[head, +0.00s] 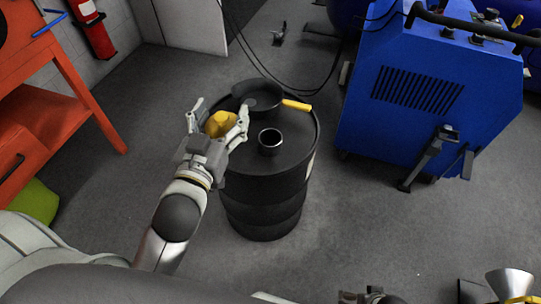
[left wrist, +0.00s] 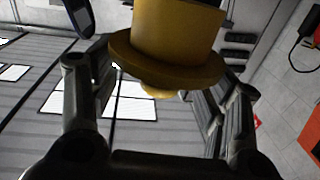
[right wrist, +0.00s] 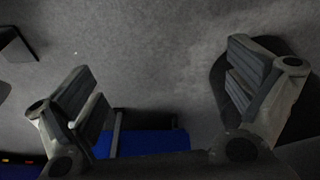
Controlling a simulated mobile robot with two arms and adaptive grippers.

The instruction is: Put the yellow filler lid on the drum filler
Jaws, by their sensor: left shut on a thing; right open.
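The yellow filler lid (head: 221,124) is held in my left gripper (head: 217,120), above the left part of the black drum's top. In the left wrist view the lid (left wrist: 165,45) shows large, with a wide flange, between the fingers. The black drum (head: 262,190) stands upright on the floor. Its filler (head: 270,141), a short round neck with a bright rim, stands uncovered on the top, to the right of the lid and apart from it. My right gripper (right wrist: 165,95) is open and empty in the right wrist view, away from the drum.
A dark pan-like object with a yellow handle (head: 297,105) is at the back of the drum top. A blue machine (head: 430,85) stands to the right, an orange workbench (head: 50,115) to the left. The floor around the drum is mostly clear.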

